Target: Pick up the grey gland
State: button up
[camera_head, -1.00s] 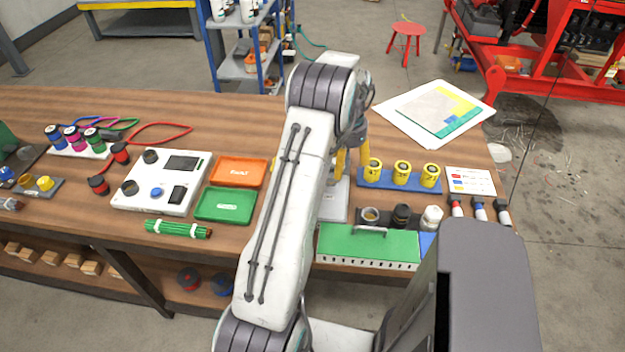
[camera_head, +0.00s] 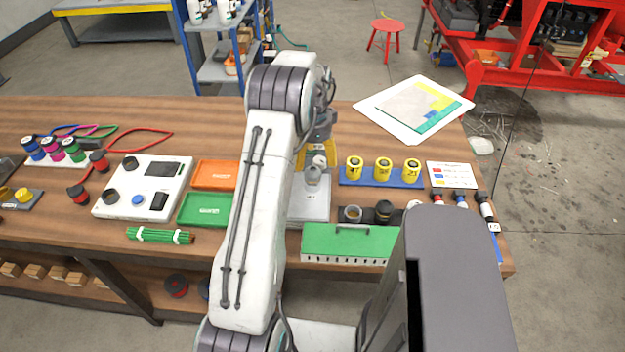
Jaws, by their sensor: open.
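A small grey piece with a paler top, which looks like the grey gland (camera_head: 312,177), stands upright on a pale grey plate (camera_head: 309,207) in the middle of the bench. My gripper (camera_head: 318,160) is just behind and above it, with yellow fingers pointing down. It is open. My arm hides part of the gripper and the plate's left side. I cannot tell whether the fingers touch the gland.
A brass piece (camera_head: 352,214), a black piece (camera_head: 384,211) and a partly hidden white piece (camera_head: 414,205) stand behind a green box (camera_head: 347,242). Yellow cylinders stand on a blue strip (camera_head: 399,181) to the right. Orange (camera_head: 213,174) and green (camera_head: 206,207) trays lie left.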

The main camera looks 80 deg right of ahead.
aim_at(313, 168)
jog(key=shift+a+f+p, duration=0.1)
jog(key=shift+f+p, duration=0.8)
jog(key=shift+f, duration=2.3)
jog(key=shift+c, duration=0.2)
jog(key=c, duration=1.3)
jog(key=shift+r, duration=0.15)
jog(key=shift+r, duration=0.2)
notch_tip(313, 168, up, 3)
jog(key=shift+b, duration=0.65)
jog(key=s+a+r+b, duration=0.1)
jog(key=s+r, duration=0.1)
jog(key=s, duration=0.1)
jog(key=s+a+r, duration=0.2)
jog(key=s+r, duration=0.1)
jog(key=s, duration=0.1)
jog(key=s+a+r+b, duration=0.1)
jog(key=s+a+r, duration=0.1)
jog(key=s, duration=0.1)
jog(key=shift+s+a+r+b, duration=0.1)
jog(key=shift+s+r+b, duration=0.05)
jog(key=shift+b, duration=0.15)
